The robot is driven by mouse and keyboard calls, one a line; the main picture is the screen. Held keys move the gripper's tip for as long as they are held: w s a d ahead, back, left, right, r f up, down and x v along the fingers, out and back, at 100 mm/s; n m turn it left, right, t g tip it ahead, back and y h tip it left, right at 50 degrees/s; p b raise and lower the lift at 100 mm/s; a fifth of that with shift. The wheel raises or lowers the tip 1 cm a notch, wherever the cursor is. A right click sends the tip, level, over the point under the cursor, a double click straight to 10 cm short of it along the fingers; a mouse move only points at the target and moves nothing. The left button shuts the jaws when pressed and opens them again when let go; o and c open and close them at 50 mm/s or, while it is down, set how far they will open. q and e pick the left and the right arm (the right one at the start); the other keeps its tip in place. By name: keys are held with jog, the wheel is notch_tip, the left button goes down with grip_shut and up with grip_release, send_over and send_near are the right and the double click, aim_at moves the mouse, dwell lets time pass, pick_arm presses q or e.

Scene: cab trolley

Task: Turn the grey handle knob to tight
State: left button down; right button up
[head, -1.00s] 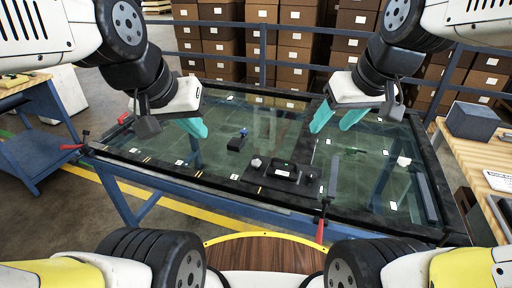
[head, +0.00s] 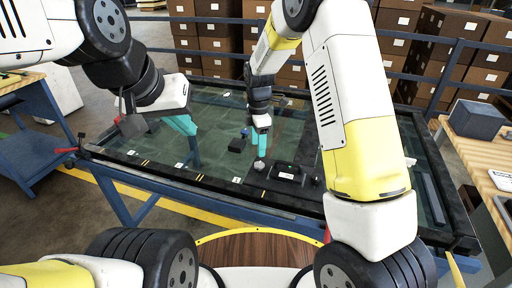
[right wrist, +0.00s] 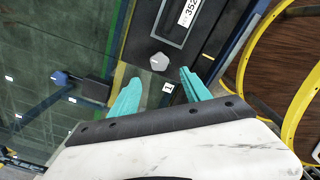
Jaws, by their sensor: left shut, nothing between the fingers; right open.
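A small grey faceted knob (right wrist: 159,61) sits on a dark panel in the right wrist view, just beyond and between my right fingertips (right wrist: 160,76). The fingers are open with a gap between them, and I see no contact with the knob. In the head view the grey knob (head: 259,165) is left of a black device, directly below my right gripper (head: 262,150), which points down. Whether the knob is at tight cannot be read. My left gripper (head: 189,131) is shut and empty above the left part of the glass-topped table.
The black device (head: 287,171) has a readout, seen in the right wrist view (right wrist: 189,12). A black block with a blue knob (head: 245,132) stands behind and left; it also shows in the wrist view (right wrist: 60,78). My right arm hides much of the table's right side.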

aim_at(258, 164)
notch_tip(258, 164, down, 8)
jog(key=shift+r, duration=0.1)
dwell(0.4)
grip_shut()
